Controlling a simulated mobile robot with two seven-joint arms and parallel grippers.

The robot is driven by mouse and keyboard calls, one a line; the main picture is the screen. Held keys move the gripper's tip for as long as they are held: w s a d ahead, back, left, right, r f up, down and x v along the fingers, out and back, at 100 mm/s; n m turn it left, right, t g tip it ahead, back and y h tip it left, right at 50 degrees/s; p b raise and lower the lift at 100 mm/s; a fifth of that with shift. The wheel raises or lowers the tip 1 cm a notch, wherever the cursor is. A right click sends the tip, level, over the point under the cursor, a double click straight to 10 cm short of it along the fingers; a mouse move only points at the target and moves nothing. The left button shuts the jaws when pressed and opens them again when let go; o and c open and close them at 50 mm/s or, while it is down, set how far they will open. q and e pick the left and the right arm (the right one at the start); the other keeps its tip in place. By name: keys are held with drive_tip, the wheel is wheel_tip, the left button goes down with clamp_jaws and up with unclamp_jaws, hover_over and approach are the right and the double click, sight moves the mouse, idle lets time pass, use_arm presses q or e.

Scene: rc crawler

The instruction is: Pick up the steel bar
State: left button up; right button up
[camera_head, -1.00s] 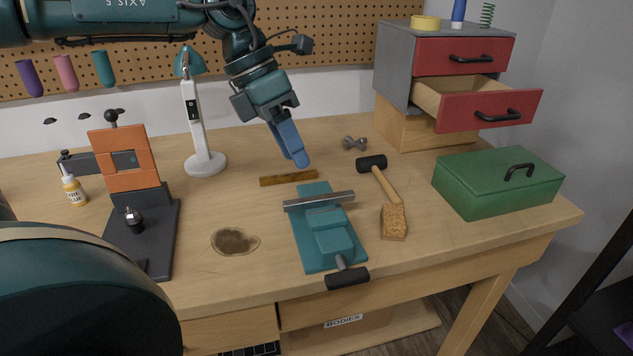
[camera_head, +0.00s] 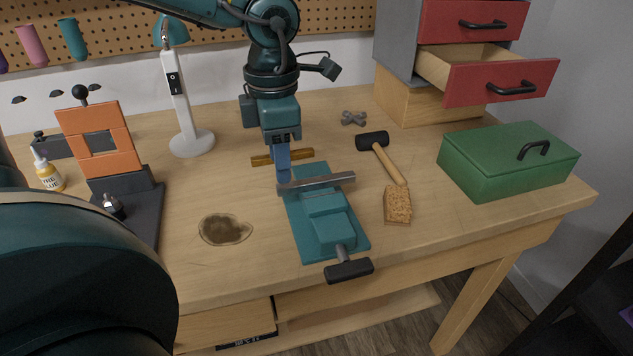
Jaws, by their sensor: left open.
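The steel bar (camera_head: 328,183) is a grey bar lying across the teal vise (camera_head: 325,222), at its back end. My left gripper (camera_head: 284,180) points down at the bar's left end, with its blue fingers seen nearly edge-on. The jaws are open. The fingertips overlap the bar's left end in the picture; I cannot tell whether they touch it or straddle it. My right gripper is not in view.
A brass-coloured bar (camera_head: 300,155) lies behind the fingers. An orange press (camera_head: 100,142) and a lamp (camera_head: 190,143) are left.

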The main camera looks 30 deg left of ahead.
sight(317, 183)
use_arm(q)
drive_tip(key=f, duration=0.5)
drive_tip(key=shift+w, duration=0.3)
drive_tip(key=shift+r, duration=0.1)
drive_tip(key=shift+c, duration=0.5)
clamp_jaws()
